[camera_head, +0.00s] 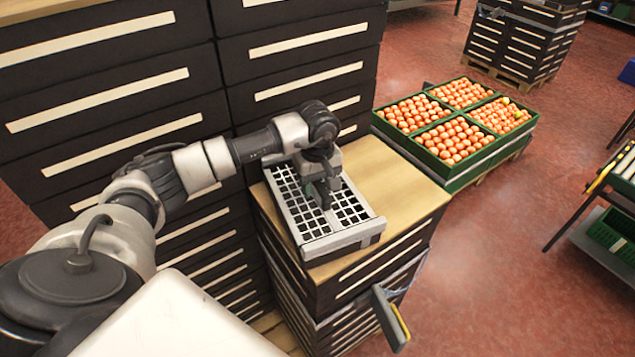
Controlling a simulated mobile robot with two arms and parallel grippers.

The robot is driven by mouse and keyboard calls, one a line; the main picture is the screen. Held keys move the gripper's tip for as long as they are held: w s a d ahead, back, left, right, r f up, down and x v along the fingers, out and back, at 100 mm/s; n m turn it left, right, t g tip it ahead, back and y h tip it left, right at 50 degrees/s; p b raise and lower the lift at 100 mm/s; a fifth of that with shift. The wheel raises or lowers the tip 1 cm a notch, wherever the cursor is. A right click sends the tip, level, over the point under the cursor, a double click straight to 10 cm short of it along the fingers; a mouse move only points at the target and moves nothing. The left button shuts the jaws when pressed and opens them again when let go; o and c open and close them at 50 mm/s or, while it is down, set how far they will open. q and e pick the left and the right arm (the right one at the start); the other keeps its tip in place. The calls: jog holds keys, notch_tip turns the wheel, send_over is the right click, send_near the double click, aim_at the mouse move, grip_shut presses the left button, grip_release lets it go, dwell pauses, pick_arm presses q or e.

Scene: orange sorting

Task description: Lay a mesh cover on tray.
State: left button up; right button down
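A light grey mesh grid (309,252) with square openings lies on the wooden top of a dark stack in the middle. Dark squares show through its openings, and I cannot tell whether a separate tray lies under it. My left gripper (326,197) points down over the middle of the grid. Its dark fingers appear close to the grid or touching it. Their gap is too small to tell, and the gripper hides part of the grid.
The grid rests on a short dark stack (340,290) with a bare wooden top (395,180). Taller dark stacks (110,90) stand behind my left arm. Green crates (472,172) of oranges stand at right. A dark grey, yellow-edged piece (388,318) shows in front. Red floor (500,270) is open at right.

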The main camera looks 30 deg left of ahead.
pick_arm(q)
notch_tip(320, 180, up, 9)
jog(key=b, duration=0.3)
jog(key=shift+r, duration=0.9)
notch_tip(320, 180, up, 8)
jog(key=p, duration=0.5)
